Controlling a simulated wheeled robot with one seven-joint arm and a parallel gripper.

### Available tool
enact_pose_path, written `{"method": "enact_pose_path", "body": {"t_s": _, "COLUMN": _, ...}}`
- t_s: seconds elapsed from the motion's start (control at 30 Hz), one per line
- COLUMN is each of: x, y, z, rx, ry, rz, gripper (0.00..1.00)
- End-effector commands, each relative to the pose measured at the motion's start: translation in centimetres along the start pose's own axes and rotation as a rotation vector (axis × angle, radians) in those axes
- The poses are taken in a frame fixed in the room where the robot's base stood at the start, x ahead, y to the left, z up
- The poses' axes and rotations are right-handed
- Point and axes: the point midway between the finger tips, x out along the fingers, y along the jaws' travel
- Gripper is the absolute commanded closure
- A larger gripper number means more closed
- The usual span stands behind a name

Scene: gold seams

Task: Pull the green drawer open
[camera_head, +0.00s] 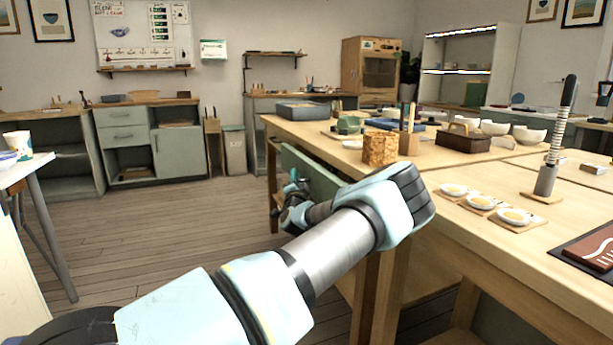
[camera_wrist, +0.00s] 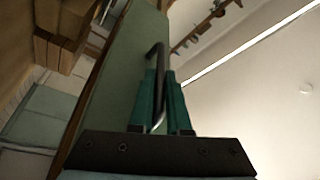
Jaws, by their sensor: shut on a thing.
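The green drawer (camera_head: 312,172) shows in the head view under the left edge of the long wooden table, partly hidden by my arm. Its green front (camera_wrist: 128,65) fills the middle of the wrist view as a slanted panel. A dark bar handle (camera_wrist: 156,58) stands out from that front. My gripper (camera_wrist: 162,78) has its two teal fingers on either side of the handle and is shut on it. In the head view my gripper (camera_head: 296,190) is at the drawer front, small and partly hidden. I cannot tell how far the drawer is out.
The wooden table (camera_head: 470,165) bears a cork block (camera_head: 380,148), a dark wooden caddy (camera_head: 462,140), white bowls, small dishes on coasters and a spring-like tool (camera_head: 550,150). Open wooden floor (camera_head: 150,225) lies left of the drawer. A side table (camera_head: 30,165) stands at the far left.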

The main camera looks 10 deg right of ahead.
Motion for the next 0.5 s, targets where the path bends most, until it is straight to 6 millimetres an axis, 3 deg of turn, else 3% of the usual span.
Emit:
{"method": "enact_pose_path", "body": {"t_s": 0.2, "x": -1.9, "y": -3.4, "z": 4.7, "rx": 0.001, "ry": -0.005, "rz": 0.001, "gripper": 1.0}}
{"method": "enact_pose_path", "body": {"t_s": 0.5, "x": -4.1, "y": -7.0, "z": 9.7, "rx": 0.0, "ry": -0.003, "rz": 0.001, "gripper": 1.0}}
